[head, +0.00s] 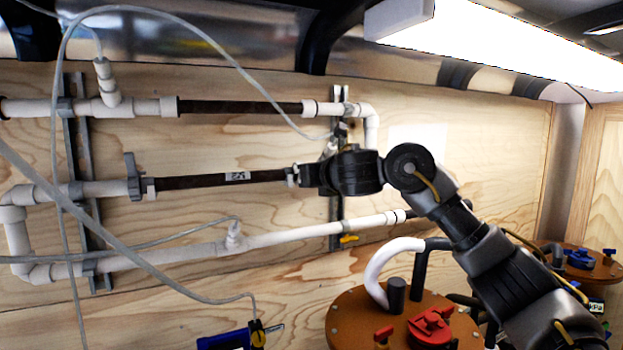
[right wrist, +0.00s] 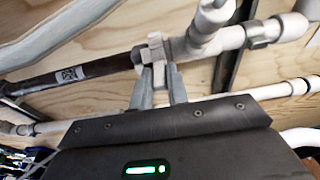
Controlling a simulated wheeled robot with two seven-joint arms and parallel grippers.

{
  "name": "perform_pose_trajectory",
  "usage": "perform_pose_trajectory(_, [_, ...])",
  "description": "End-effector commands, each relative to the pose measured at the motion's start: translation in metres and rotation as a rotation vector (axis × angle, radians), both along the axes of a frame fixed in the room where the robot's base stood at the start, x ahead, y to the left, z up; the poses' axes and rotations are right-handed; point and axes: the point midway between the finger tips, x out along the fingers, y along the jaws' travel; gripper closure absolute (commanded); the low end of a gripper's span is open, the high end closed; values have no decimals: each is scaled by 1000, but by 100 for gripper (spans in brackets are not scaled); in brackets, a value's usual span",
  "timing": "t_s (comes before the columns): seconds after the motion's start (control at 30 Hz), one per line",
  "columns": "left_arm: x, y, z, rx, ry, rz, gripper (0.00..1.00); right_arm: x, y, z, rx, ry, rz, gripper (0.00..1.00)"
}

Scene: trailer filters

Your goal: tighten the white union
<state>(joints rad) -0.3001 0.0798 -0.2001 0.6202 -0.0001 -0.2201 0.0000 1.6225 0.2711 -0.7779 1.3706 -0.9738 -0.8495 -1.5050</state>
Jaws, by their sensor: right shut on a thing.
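The white union (right wrist: 153,48) sits at the end of the dark middle pipe (head: 215,181), where the pipe meets white fittings. In the right wrist view my right gripper (right wrist: 159,70) has its two grey fingers on either side of the union, shut on it. In the head view the right arm reaches in from the lower right. Its gripper (head: 298,177) is at the right end of the middle pipe, with the wrist hiding much of the joint. My left gripper is not in view.
A second dark pipe (head: 240,107) runs above and a white pipe (head: 300,233) below. Grey hoses loop across the left. An orange-brown tank lid (head: 345,320) with red valves (head: 432,326) stands below the arm. A blue object (head: 224,341) is at the bottom edge.

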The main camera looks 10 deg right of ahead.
Motion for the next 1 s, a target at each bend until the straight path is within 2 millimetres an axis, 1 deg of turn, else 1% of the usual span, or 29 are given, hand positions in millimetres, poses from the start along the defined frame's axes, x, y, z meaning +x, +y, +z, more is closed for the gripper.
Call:
perform_pose_trajectory(0.03, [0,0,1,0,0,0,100,0,0,4,0,9,-2,100])
perform_pose_trajectory(0.1, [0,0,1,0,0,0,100,0,0,5,-6,22,-1,100])
perform_pose_trajectory(0.6, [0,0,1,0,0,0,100,1,-1,6,-11,39,-1,100])
perform_pose_trajectory(0.63, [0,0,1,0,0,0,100,1,-1,6,-11,39,-1,81])
perform_pose_trajectory(0.77, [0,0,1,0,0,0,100,1,0,5,-12,39,0,64])
perform_pose_trajectory(0.8, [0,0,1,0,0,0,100,1,0,5,-12,40,0,62])
perform_pose_trajectory(1.0, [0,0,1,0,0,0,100,1,0,4,-13,41,0,62])
